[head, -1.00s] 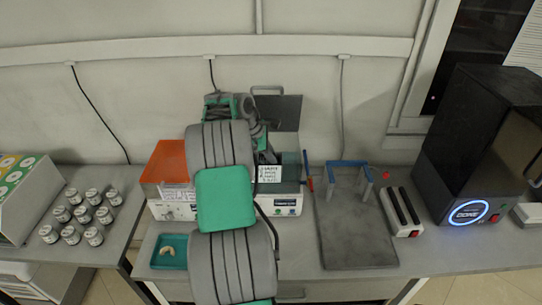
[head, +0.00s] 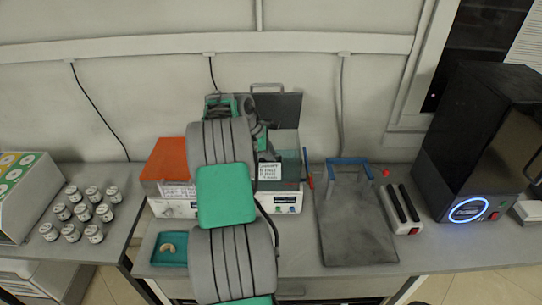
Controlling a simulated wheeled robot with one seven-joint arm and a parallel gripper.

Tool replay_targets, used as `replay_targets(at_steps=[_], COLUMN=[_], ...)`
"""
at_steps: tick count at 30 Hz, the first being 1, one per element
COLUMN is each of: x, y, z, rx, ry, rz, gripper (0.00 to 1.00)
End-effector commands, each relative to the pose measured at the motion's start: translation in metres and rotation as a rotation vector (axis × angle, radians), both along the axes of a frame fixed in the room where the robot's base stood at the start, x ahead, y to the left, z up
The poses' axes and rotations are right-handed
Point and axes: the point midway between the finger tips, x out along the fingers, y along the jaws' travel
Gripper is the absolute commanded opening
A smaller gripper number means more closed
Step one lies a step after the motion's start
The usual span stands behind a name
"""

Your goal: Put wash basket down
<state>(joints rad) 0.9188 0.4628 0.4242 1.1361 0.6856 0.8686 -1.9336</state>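My arm stands in the middle of the head view and covers much of what lies behind it. My gripper (head: 266,148) is at the far end of the arm, over the wash unit, and mostly hidden; I cannot see whether its fingers are open or shut. The wash unit (head: 284,202) is a white box with an open basin, its dark lid (head: 283,108) raised at the back. A white label (head: 268,171) shows at the basin's front. I cannot make out the wash basket; my arm may hide it.
An orange-lidded unit (head: 165,160) stands left of my arm. A teal tray (head: 172,262) with a beige arch-shaped piece (head: 168,248) lies in front. To the right are a grey plate (head: 352,235) with a blue bracket (head: 350,161), a slotted white block and a black machine (head: 470,140). Several jars stand left.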

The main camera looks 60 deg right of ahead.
Motion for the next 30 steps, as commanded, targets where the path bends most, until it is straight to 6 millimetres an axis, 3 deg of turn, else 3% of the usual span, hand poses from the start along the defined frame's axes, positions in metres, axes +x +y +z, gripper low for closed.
replay_targets(at_steps=[8,11,21,30], x=[0.0,0.003,0.025,0.034], y=[0.001,0.003,0.033,0.044], z=[0.005,0.02,0.1,0.123], rx=[0.002,0.0,0.0,-0.002], ry=[0.001,0.0,-0.001,-0.006], rz=[-0.002,-0.001,0.0,0.0], gripper=[0.34,0.34,0.34,0.34])
